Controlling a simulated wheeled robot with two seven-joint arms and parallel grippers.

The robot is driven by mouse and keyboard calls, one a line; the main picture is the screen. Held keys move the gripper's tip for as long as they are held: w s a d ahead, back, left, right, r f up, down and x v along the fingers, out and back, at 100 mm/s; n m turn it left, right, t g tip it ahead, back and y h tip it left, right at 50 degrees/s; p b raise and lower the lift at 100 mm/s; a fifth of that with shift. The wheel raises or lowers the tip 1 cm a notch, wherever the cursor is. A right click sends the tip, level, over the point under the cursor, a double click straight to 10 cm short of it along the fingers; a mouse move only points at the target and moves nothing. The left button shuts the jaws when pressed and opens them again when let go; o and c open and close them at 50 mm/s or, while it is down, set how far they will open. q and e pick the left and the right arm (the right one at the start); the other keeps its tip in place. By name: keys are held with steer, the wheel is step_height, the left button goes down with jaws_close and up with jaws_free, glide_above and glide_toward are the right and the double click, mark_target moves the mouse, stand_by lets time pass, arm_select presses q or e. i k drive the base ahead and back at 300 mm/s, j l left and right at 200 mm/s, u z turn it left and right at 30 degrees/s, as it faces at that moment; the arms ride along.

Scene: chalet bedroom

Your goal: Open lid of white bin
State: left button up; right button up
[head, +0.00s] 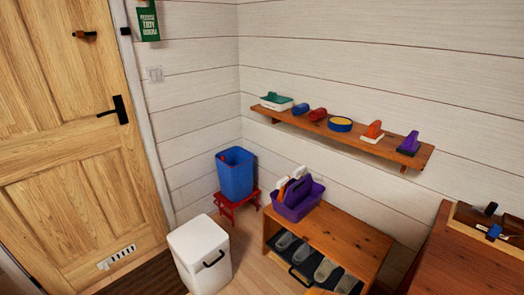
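A white bin (204,262) stands on the floor at the lower middle of the head view. Its white lid (197,235) lies flat on top and looks closed. A black handle (214,259) shows on its front face. The bin's lower part runs close to the bottom edge of the picture. Neither of my grippers is in the head view.
A wooden door (75,150) fills the left, with a dark mat (145,275) before it. A blue bucket (236,176) on a red stool (232,204) stands behind the bin. A wooden shoe bench (345,238) with a purple caddy (297,205) is right of it. A wall shelf (375,148) hangs above.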

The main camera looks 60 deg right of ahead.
mark_target(200, 241)
steer(key=z, duration=1.45)
